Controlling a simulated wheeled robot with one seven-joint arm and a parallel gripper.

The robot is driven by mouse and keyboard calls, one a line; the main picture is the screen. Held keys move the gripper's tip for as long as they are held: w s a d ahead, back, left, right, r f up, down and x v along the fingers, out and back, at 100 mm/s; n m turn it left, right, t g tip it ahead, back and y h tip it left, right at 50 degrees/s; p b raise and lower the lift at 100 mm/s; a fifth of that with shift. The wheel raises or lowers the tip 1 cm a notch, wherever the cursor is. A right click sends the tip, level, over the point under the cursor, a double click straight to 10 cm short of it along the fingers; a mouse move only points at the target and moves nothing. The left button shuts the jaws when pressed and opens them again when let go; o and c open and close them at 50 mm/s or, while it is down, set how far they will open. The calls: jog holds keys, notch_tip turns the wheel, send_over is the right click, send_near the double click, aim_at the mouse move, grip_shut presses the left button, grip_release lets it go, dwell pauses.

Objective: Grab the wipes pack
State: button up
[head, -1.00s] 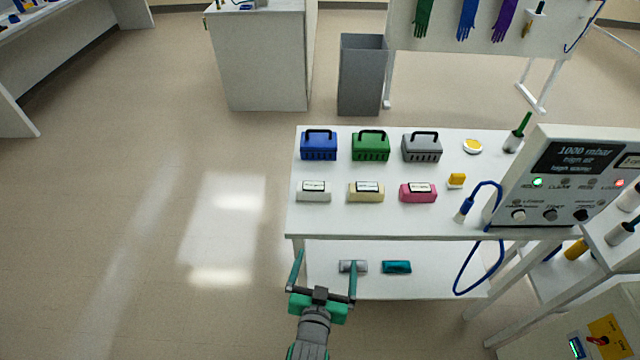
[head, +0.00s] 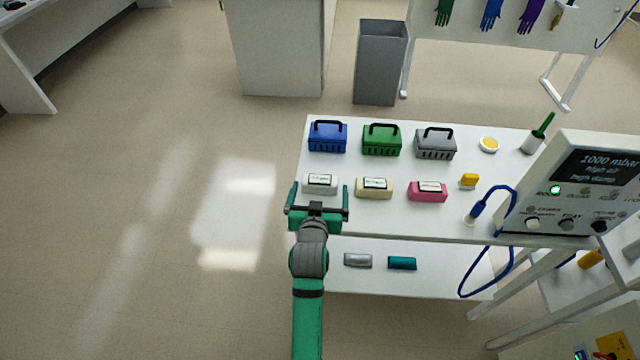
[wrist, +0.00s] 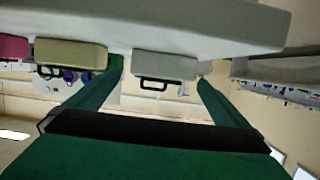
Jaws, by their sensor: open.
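Three labelled packs lie in a row on the white table, and I cannot read which is wipes: a white pack (head: 320,183), a cream pack (head: 374,188) and a pink pack (head: 427,191). My gripper (head: 319,190) is open at the table's front left, with its fingers pointing at the white pack. In the wrist view, which looks upside down, the white pack (wrist: 165,65) shows between the fingertips, apart from both. The cream pack (wrist: 70,55) and pink pack (wrist: 12,48) are to its left there. How far the fingers reach along the white pack is unclear.
Blue (head: 328,138), green (head: 382,140) and grey (head: 435,144) handled caddies stand behind the packs.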

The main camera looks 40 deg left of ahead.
aim_at(319, 188)
jog(key=shift+f+x, duration=0.15)
jog(key=shift+x, duration=1.2)
jog(key=shift+f+x, duration=0.2)
jog(key=shift+x, duration=1.1)
jog(key=shift+s+a, duration=0.15)
jog(key=shift+s, duration=0.05)
jog(key=shift+w, duration=0.1)
jog(key=c, duration=1)
